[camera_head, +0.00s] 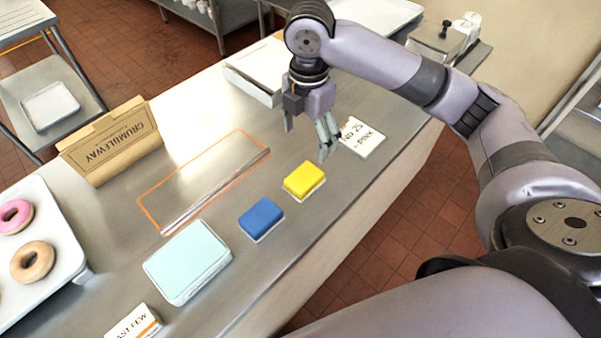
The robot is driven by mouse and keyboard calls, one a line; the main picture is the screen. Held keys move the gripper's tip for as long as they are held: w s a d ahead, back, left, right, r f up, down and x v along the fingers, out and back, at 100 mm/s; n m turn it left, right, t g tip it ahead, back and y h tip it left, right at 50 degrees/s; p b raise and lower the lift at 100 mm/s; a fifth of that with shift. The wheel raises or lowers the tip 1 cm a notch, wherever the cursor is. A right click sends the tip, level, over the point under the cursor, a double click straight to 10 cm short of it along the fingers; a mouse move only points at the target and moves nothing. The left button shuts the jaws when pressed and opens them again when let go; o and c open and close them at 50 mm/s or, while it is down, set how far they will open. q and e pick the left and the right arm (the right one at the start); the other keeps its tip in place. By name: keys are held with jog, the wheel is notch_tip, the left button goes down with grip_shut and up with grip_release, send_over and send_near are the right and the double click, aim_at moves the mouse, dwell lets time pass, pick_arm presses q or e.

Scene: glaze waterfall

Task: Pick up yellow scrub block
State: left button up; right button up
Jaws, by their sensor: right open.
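The yellow scrub block (303,179) lies flat on the steel counter, right of centre, with a pale underside layer. My right gripper (308,138) is above the counter, just beyond and above the yellow block in the picture. Its fingers are spread apart and nothing is between them. It looks clear of the block. My left gripper does not show in the head view.
A blue block (261,216) and a pale teal box (188,260) stand in a row left of the yellow block. A card (361,138) lies near the right gripper. A donut tray (62,215) is at left.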

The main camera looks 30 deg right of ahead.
jog(key=p, duration=0.1)
send_over(304, 176)
jog(key=s, duration=0.1)
jog(key=f, duration=0.5)
jog(key=shift+d+f, duration=0.25)
jog(key=shift+f, duration=0.05)
jog(key=shift+w+f, duration=0.25)
jog(key=shift+f, duration=1)
jog(key=shift+a+f+p, duration=0.1)
jog(key=shift+f+p, duration=0.45)
jog(key=shift+f, duration=0.3)
jog(key=f, duration=0.1)
jog(key=f+p, duration=0.1)
jog(key=f, duration=0.1)
jog(key=shift+w+a+f, duration=0.1)
jog(key=shift+w+f, duration=0.1)
jog(key=shift+f, duration=0.5)
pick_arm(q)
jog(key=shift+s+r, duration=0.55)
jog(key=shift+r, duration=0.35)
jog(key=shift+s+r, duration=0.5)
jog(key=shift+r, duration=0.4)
pick_arm(e)
jog(key=c, duration=1.3)
jog(key=shift+r, duration=0.1)
